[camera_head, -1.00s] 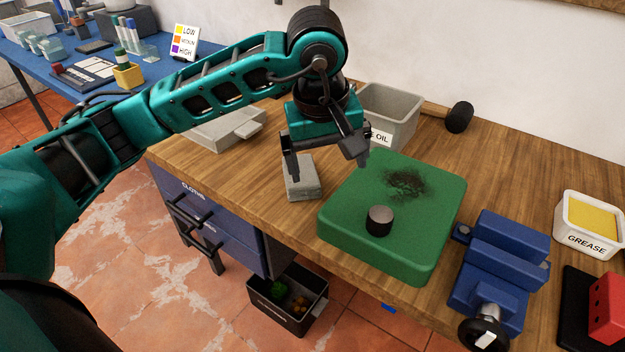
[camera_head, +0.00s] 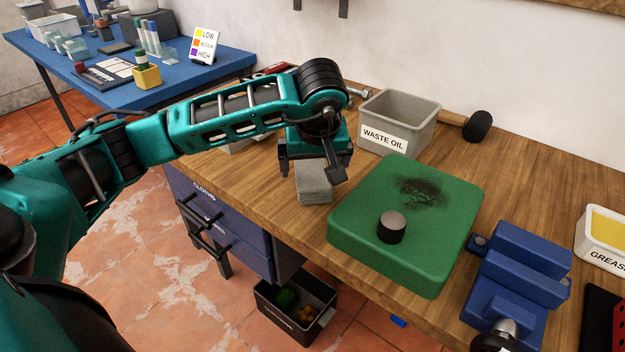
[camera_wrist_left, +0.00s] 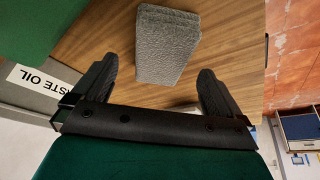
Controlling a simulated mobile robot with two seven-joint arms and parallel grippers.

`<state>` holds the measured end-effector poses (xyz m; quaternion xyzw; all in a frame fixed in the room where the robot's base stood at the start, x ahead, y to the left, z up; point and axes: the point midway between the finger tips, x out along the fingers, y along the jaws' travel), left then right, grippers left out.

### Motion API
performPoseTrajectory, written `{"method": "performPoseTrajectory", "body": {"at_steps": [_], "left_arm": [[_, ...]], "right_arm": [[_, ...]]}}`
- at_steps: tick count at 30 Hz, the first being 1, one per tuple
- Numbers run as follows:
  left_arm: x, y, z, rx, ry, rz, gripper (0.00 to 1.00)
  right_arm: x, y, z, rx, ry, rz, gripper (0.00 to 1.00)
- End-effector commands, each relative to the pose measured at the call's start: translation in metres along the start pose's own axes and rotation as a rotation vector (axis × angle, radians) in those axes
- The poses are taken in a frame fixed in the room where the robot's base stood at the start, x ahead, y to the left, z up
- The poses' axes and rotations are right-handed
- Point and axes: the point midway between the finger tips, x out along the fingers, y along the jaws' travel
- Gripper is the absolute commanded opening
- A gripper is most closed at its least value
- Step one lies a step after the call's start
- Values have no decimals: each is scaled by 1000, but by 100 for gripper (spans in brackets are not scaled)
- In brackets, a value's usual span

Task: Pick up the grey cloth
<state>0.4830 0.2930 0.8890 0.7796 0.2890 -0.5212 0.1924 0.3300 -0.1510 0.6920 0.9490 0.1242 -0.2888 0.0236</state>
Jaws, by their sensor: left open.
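The grey cloth (camera_head: 314,186) is a folded, textured block lying on the wooden workbench, left of the green mat. My left gripper (camera_head: 311,172) is open and empty, just behind and above the cloth in the head view. In the left wrist view the cloth (camera_wrist_left: 167,45) lies beyond the fingertips, roughly in line with the gap between the open fingers (camera_wrist_left: 158,85). No contact with the cloth shows. My right gripper is not in view.
A green mat (camera_head: 365,235) with a dark smudge and a dark cylinder (camera_head: 391,227) lies right of the cloth. A waste oil bin (camera_head: 385,138) stands behind. A blue vise (camera_head: 520,275) stands at the right. The bench's front edge is close to the cloth.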

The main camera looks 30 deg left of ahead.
Motion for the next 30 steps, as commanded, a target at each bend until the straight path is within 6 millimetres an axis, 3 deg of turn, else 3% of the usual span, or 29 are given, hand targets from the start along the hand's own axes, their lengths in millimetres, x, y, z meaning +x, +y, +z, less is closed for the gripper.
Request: {"method": "performPoseTrajectory", "body": {"at_steps": [6, 30], "left_arm": [[24, 0, 0, -1, 0, 0, 100], [30, 0, 2, -1, 0, 1, 100]], "right_arm": [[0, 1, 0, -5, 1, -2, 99], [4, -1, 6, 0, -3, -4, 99]]}}
